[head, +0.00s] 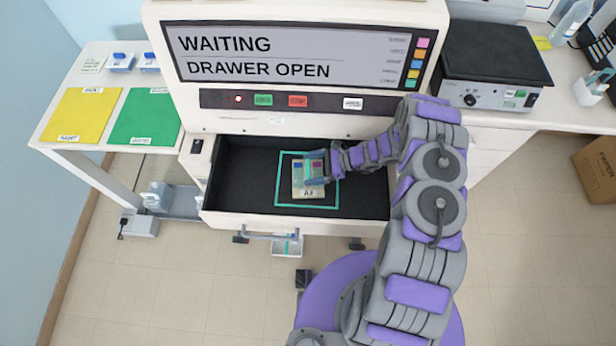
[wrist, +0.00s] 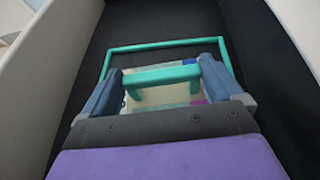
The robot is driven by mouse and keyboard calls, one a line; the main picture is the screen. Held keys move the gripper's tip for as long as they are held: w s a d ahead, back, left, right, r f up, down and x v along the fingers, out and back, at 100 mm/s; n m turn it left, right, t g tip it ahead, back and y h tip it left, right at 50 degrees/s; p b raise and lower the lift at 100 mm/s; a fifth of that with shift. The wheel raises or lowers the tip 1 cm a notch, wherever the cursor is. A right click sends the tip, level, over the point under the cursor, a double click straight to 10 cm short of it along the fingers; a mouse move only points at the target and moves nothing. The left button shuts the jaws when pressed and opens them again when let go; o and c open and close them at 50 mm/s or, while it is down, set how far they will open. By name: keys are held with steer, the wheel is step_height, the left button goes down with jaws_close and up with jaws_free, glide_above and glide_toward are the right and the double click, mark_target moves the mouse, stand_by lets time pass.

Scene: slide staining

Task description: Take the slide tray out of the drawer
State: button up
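The drawer (head: 235,165) of the machine is pulled out, with a black inside. The slide tray (head: 308,192) is a small pale tray with a label at its front and coloured patches on top. It lies in the drawer inside a teal outline. A teal handle (wrist: 160,77) stands over the tray in the wrist view. My gripper (head: 314,168) is down at the tray. In the wrist view my gripper (wrist: 160,75) has its fingers wide apart, one at each end of the handle. Whether they touch the handle is unclear. My gripper hides part of the tray.
The machine's screen (head: 290,55) reads "WAITING" and "DRAWER OPEN". Yellow (head: 82,115) and green (head: 146,117) mats lie on the left table. A black-topped device (head: 492,60) stands on the right bench. The drawer's left part is empty; its walls (wrist: 60,55) flank my gripper.

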steer(key=c, duration=0.9)
steer(key=shift+r, duration=0.2)
steer(key=shift+c, duration=0.2)
